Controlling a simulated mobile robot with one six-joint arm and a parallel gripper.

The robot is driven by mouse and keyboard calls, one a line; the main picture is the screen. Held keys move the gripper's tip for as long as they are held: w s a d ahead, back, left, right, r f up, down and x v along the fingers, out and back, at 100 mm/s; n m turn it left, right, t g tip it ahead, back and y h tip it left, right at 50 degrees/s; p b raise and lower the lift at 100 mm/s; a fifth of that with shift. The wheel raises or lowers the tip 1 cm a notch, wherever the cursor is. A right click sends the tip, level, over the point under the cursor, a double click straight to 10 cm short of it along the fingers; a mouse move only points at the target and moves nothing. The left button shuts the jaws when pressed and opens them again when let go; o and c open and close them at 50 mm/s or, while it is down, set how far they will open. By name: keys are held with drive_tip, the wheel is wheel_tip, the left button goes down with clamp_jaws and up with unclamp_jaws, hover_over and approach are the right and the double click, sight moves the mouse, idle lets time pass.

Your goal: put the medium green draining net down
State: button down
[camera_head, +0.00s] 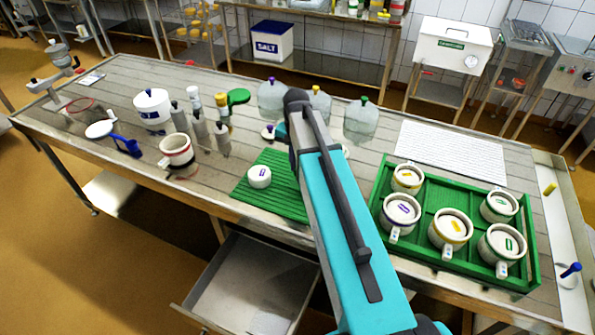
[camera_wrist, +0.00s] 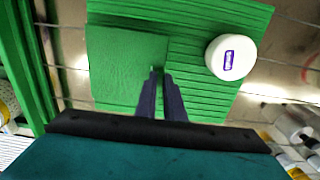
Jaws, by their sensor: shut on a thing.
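In the wrist view my gripper (camera_wrist: 160,74) points down, its two dark fingers close together at the right edge of a flat, square green draining net (camera_wrist: 118,65). It is shut on that edge. The net overlaps the ribbed green draining mat (camera_wrist: 215,100); I cannot tell whether it touches the mat or is just above it. In the head view the mat (camera_head: 240,193) lies mid-table, partly hidden by my arm. The net and my fingertips are hidden there. A white round cheese with a purple label (camera_wrist: 231,57) sits on the mat beside the net; it also shows in the head view (camera_head: 259,177).
A green tray (camera_head: 377,205) with several labelled moulds stands right of my arm. A white ribbed sheet (camera_head: 452,150) lies behind it. Bottles, a white pot (camera_head: 153,108) and a beige mould (camera_head: 178,152) stand to the left. An open drawer (camera_head: 250,285) juts out below.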

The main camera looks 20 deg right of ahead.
drive_tip(key=shift+d+f+b, duration=0.1)
drive_tip(key=shift+f+b, duration=0.95)
drive_tip(key=shift+f, duration=0.7)
drive_tip(key=shift+f, duration=0.15)
drive_tip(key=c, duration=1.9)
unclamp_jaws()
drive_tip(key=shift+o, duration=0.2)
drive_tip(key=shift+r, duration=0.2)
drive_tip(key=shift+r+b, duration=1.8)
drive_tip(key=shift+r, duration=4.15)
